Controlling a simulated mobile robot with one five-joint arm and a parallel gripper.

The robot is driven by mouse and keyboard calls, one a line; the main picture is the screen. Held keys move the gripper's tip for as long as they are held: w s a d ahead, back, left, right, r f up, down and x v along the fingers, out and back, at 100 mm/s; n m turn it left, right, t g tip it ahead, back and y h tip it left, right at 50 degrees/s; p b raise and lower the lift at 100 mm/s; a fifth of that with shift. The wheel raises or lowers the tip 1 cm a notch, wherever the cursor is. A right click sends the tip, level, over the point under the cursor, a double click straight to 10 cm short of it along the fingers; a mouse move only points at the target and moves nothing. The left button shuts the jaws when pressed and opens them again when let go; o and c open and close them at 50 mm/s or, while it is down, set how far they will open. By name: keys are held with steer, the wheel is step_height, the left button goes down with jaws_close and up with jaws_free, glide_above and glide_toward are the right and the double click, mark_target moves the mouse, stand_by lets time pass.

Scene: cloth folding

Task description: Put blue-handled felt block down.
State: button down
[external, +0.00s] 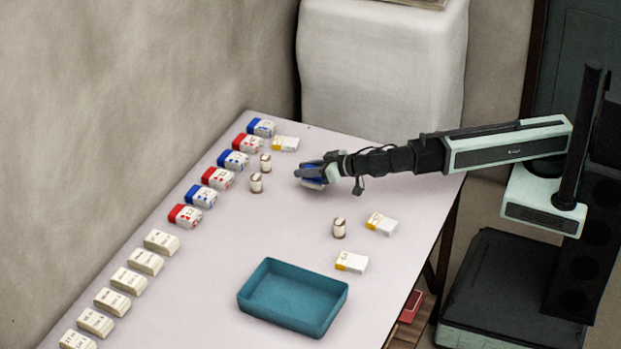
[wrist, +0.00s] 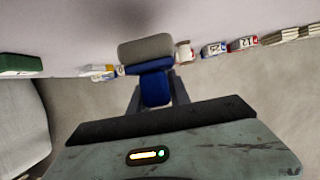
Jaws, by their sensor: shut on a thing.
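The blue-handled felt block shows in the wrist view (wrist: 155,87) with a grey felt part and a blue handle between my fingers. It is partly hidden under my gripper (external: 308,171) in the external view (external: 313,184). My gripper is shut on the blue handle, over the back middle part of the pale table (external: 262,228). The block is at or close above the table top; I cannot tell whether it touches.
A row of blue and red blocks (external: 217,178) and cream blocks (external: 145,262) lines the left table edge. Small pots (external: 256,183) and yellow-white boxes (external: 351,262) stand around. A teal tray (external: 292,296) is at the front. The table's middle is clear.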

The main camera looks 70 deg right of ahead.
step_height(320, 180, down, 4)
steer(key=shift+r+b, duration=0.2)
steer(key=shift+b, duration=1.05)
steer(key=shift+r, duration=0.2)
steer(key=shift+f, duration=0.15)
steer(key=c, duration=1.2)
jaws_free()
